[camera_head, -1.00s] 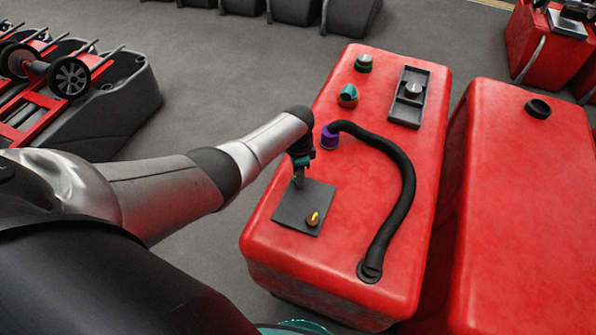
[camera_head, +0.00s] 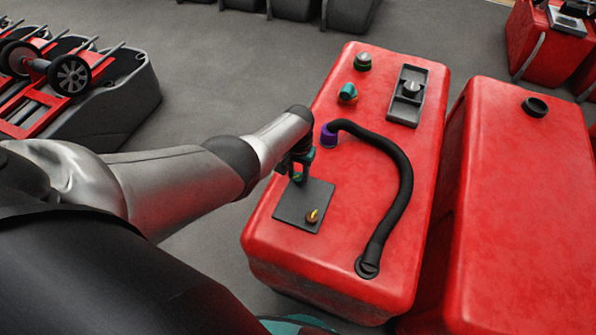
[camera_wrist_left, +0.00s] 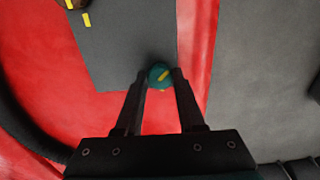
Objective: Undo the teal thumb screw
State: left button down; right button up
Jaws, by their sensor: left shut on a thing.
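The teal thumb screw (camera_wrist_left: 160,76), with a yellow stripe on its head, is at the edge of a dark square plate (camera_head: 291,211) on the red tank (camera_head: 345,245). My left gripper (camera_wrist_left: 158,80) points down at the plate with its fingers shut on the screw's head, one on each side. In the head view the left gripper (camera_head: 298,175) hides most of the screw. The stripe runs at a slant between the fingertips. I cannot see the screw's thread. My right gripper is in neither view.
A brown knob with a yellow mark (camera_head: 312,216) is on the same plate. A black hose (camera_head: 404,190) curves from a purple collar (camera_head: 328,137) across the tank. Other caps and a teal knob (camera_head: 348,92) stand farther back. A second red tank (camera_head: 525,210) is to the right.

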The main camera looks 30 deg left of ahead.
aim_at(298, 177)
pick_arm(q)
jog(key=n, duration=0.6)
jog(key=shift+s+d+f, duration=0.15)
jog(key=shift+s+f, duration=0.15)
dwell(0.4)
jog(key=c, duration=0.9)
grip_release()
jog(key=o, duration=0.4)
jog(key=shift+w+r, duration=0.1)
jog(key=shift+w, duration=0.1)
jog(key=shift+r, duration=0.1)
notch_tip(298, 177, up, 15)
jog(key=p, duration=1)
jog(key=shift+p, duration=0.3)
